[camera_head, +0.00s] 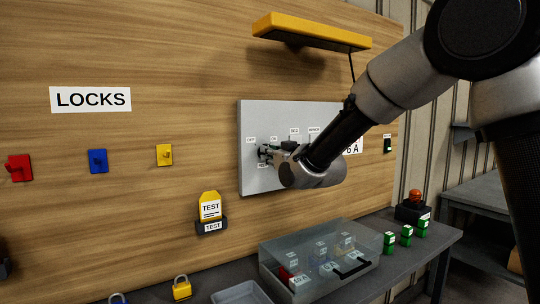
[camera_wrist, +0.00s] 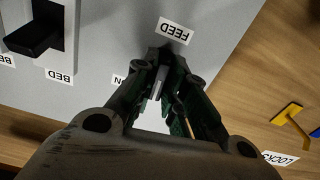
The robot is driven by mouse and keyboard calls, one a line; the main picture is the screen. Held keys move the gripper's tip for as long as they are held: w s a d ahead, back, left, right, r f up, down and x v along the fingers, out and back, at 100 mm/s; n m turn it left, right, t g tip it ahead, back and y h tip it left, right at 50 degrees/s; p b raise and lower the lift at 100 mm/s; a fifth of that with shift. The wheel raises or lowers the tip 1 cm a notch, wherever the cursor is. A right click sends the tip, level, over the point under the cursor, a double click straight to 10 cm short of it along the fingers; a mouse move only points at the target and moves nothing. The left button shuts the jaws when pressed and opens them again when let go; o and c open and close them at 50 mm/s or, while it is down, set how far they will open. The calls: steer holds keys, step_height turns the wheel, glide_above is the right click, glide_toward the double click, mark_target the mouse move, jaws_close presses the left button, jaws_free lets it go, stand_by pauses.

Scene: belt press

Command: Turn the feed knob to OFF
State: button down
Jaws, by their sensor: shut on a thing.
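The feed knob (camera_wrist: 157,84) is on the grey control panel (camera_head: 254,115), beside the FEED label (camera_wrist: 175,30). In the wrist view it shows only as a narrow light strip between the fingers. My gripper (camera_wrist: 163,70) is shut on it, one finger on each side. In the head view my gripper (camera_head: 266,153) is at the left part of the panel, its fingers against the panel face. An ON label (camera_wrist: 118,80) is partly covered by the left finger. An OFF label (camera_head: 251,140) shows in the head view. I cannot tell which label the knob points to.
A black BED switch (camera_wrist: 38,32) stands out from the panel beside the feed knob. A yellow lamp bar (camera_head: 312,31) hangs above the panel. A clear box (camera_head: 320,262), green blocks (camera_head: 406,235) and a red button (camera_head: 414,197) are on the bench below. Coloured lock hooks (camera_head: 97,161) are at the left.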

steer(key=shift+n, duration=4.1)
steer(key=c, duration=1.5)
jaws_free()
steer(key=shift+o, duration=0.2)
steer(key=shift+s, duration=0.15)
steer(key=v, duration=1.1)
steer(key=shift+s+d, duration=0.25)
steer(key=shift+s, duration=0.05)
